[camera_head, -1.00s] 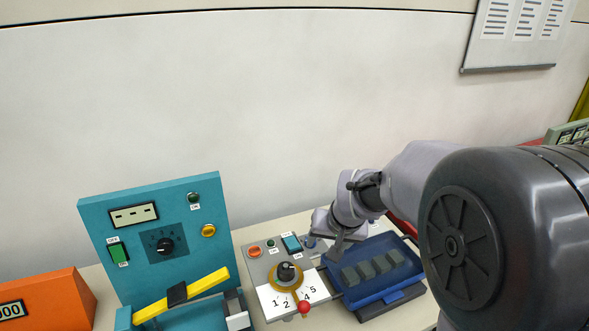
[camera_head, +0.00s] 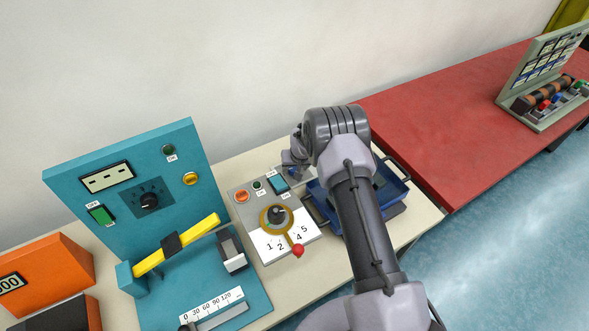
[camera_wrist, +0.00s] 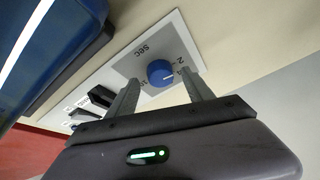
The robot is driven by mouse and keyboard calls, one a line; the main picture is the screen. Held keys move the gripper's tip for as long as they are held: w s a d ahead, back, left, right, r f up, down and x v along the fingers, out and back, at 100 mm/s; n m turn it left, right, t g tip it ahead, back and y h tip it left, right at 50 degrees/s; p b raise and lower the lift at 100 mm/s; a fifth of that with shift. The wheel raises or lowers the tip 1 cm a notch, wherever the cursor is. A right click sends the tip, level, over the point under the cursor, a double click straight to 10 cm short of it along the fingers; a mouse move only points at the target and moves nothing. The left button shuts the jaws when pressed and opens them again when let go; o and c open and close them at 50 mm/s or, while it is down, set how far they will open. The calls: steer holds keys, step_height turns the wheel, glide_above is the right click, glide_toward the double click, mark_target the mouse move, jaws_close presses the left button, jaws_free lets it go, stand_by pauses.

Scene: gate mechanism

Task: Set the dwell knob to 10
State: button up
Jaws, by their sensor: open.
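A round blue knob (camera_wrist: 160,73) sits on a pale plate marked SEC in the wrist view. Small digits ring it, one reading 2; others are partly covered by my fingers or too small to read. A pale pointer mark on the knob faces the right finger side. My gripper (camera_wrist: 158,80) is open, its fingers on either side of the knob in the picture. I cannot tell whether they touch it. In the head view the blue knob does not show clearly, and my arm covers much of that area.
A grey panel with a black knob (camera_head: 276,215) and a red-tipped lever (camera_head: 298,250) stands left of my arm. A teal machine (camera_head: 130,160) is farther left. A blue tray (camera_head: 392,187) is partly behind my arm. A red table (camera_head: 430,120) extends right.

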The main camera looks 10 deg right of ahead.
steer(key=shift+x, duration=0.9)
jaws_close()
